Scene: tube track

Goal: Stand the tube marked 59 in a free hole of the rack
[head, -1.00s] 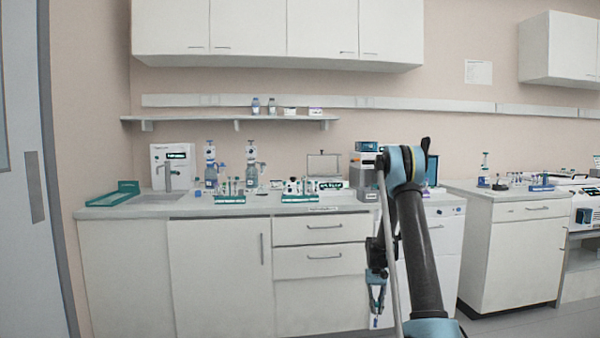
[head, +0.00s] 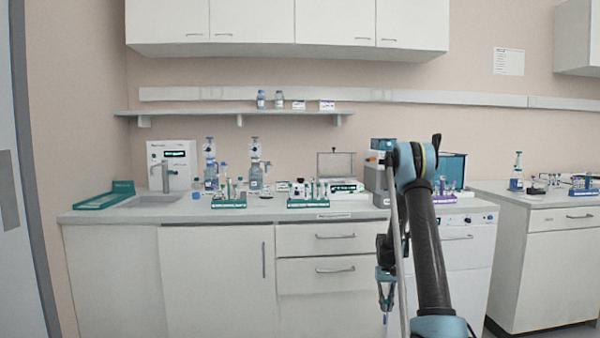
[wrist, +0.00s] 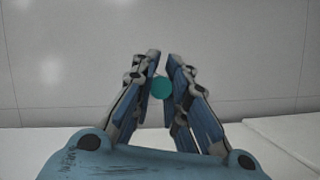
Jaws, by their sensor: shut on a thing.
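My gripper (head: 386,301) hangs low in front of the bench cabinets in the head view. In the wrist view my gripper (wrist: 163,90) is shut on a tube whose round teal cap (wrist: 162,88) shows between the fingers. In the head view only a small blue bit of the held tube (head: 385,319) shows below the fingers. No number can be read on it. A green rack with tubes (head: 229,204) stands on the bench, and a second green rack (head: 315,203) stands to its right. A purple rack (head: 444,199) is partly behind my arm. Free holes are too small to tell.
Wash bottles (head: 255,175), a sink tap (head: 166,175) and a green tray (head: 108,196) stand on the left bench (head: 150,215). A grey device (head: 381,178) stands behind my arm. A gap separates this bench from the right one (head: 540,200).

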